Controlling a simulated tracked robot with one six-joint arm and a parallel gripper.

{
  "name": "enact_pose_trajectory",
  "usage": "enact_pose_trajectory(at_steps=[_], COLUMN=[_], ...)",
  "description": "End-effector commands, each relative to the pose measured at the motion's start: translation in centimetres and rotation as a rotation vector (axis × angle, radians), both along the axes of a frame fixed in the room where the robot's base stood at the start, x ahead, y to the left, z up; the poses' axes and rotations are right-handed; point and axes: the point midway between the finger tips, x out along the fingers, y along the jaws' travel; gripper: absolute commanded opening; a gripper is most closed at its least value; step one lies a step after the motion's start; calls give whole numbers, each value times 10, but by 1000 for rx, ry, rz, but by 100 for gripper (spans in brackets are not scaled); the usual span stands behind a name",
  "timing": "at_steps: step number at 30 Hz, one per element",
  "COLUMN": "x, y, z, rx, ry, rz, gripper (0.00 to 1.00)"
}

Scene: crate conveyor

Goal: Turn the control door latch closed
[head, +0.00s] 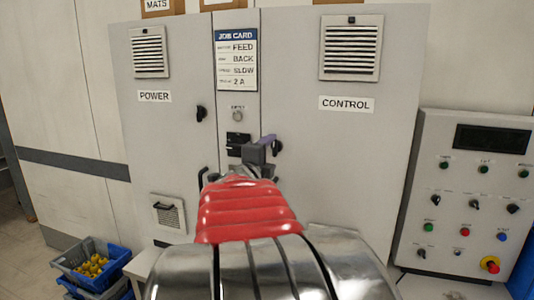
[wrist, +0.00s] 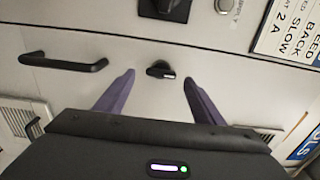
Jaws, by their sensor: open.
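The control door (head: 390,140) is the right-hand door of a grey cabinet, labelled CONTROL, and looks flush with the cabinet front. Its small black latch (head: 277,147) is on the door's left side, partly behind my gripper in the head view. In the wrist view, the latch (wrist: 160,70) lies between my purple fingertips, its short lever roughly along the door seam. My gripper (wrist: 158,78) is open, with a finger on each side of the latch and a visible gap to both. Depth to the door cannot be told.
A black bar handle (wrist: 65,62) is left of the latch in the wrist view. A black switch block (head: 238,140) and the job card (head: 237,60) are on the middle panel. The POWER door has a similar latch (head: 201,113). A control console (head: 475,190) stands right; blue crates (head: 92,262) sit lower left.

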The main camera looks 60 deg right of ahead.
Motion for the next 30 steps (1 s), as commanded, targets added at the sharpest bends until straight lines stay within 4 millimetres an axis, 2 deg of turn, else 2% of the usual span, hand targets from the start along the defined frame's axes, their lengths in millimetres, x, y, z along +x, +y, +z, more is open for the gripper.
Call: enact_pose_trajectory(at_steps=[12, 18, 23, 30], x=[-4, -9, -12, -13], y=[62, 87, 97, 98], z=[0, -1, -2, -2], rx=[0, 0, 2, 2], ry=[-1, -1, 0, 1], rz=[1, -6, -10, -14], gripper=[62, 62, 62, 62])
